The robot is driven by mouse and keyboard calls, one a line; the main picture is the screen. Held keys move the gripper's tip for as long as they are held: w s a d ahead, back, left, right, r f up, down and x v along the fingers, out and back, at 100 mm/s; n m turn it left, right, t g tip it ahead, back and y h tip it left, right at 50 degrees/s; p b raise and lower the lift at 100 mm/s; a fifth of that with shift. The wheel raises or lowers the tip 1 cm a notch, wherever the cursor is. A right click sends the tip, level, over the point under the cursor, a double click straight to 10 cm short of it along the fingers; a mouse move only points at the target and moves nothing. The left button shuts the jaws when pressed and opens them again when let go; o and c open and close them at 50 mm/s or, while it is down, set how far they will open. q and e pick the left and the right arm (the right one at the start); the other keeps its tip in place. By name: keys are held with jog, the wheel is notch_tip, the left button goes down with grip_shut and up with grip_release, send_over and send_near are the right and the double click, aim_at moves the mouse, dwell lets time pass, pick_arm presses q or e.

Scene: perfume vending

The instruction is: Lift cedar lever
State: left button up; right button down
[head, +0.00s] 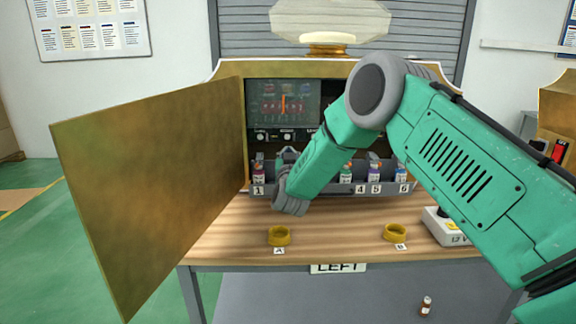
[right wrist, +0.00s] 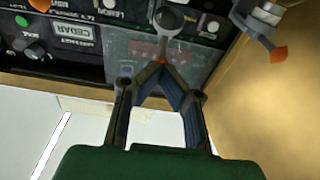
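My right gripper (right wrist: 163,66) is inside the cabinet in the right wrist view, which shows it upside down. The CEDAR label (right wrist: 73,31) is on the dark panel to the left of that lever. A second orange-tipped lever (right wrist: 278,54) shows at the right. In the head view my right forearm and wrist hide much of the panel and the levers. My left gripper is not in view.
The open gold door (head: 150,190) stands at the left. A rack of numbered bottles (head: 374,172) is below the panel. A small bottle (head: 426,306) is lower right.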

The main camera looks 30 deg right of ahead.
jog(key=shift+w+d+r, duration=0.1)
jog(key=shift+w+r, duration=0.05)
jog(key=shift+r, duration=0.15)
jog(key=shift+w+d+r, duration=0.3)
jog(key=shift+w+r, duration=0.2)
jog(key=shift+r, duration=0.05)
jog(key=shift+w+r, duration=0.1)
jog(key=shift+w+d+r, duration=0.3)
jog(key=shift+w, duration=0.15)
jog(key=shift+s+p, duration=0.1)
jog(key=shift+p, duration=0.2)
dwell(0.4)
